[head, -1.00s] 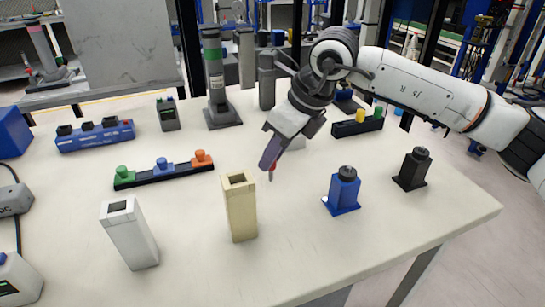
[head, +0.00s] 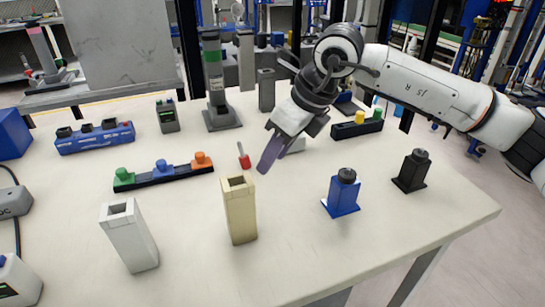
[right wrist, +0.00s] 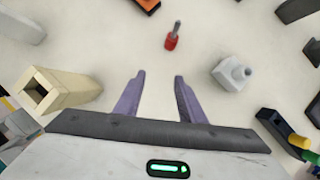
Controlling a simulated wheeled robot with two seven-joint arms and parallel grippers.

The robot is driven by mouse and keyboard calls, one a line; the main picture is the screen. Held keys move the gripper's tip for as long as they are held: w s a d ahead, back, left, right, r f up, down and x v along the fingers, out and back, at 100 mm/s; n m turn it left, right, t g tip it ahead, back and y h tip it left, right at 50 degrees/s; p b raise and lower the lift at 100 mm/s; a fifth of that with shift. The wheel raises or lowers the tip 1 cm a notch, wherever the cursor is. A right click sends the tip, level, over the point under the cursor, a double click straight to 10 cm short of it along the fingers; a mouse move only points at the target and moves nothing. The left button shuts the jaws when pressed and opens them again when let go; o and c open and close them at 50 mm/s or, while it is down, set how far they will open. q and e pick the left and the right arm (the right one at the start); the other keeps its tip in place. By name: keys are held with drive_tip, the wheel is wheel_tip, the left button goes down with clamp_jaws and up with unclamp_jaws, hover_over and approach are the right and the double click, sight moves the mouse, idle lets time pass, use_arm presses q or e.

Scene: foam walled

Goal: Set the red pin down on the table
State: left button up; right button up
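The red pin (head: 244,157) stands on the white table behind the cream square holder, with its narrow tip up. It also shows in the right wrist view (right wrist: 171,41), with a red base and a grey tip, beyond the fingertips. My right gripper (head: 264,168) is just right of the pin in the head view, and apart from it. In the right wrist view its two purple fingers (right wrist: 159,76) are spread with nothing between them. My left gripper is not in view.
The cream holder (head: 240,212) and a white holder (head: 130,238) stand in front. A black rack with green, blue and orange knobs (head: 163,176) lies to the left. A blue block (head: 342,196) and a black block (head: 411,172) stand to the right. The front right tabletop is clear.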

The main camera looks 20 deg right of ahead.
drive_tip(key=v, duration=1)
drive_tip(key=shift+d+r+p, duration=0.2)
drive_tip(key=shift+p, duration=0.2)
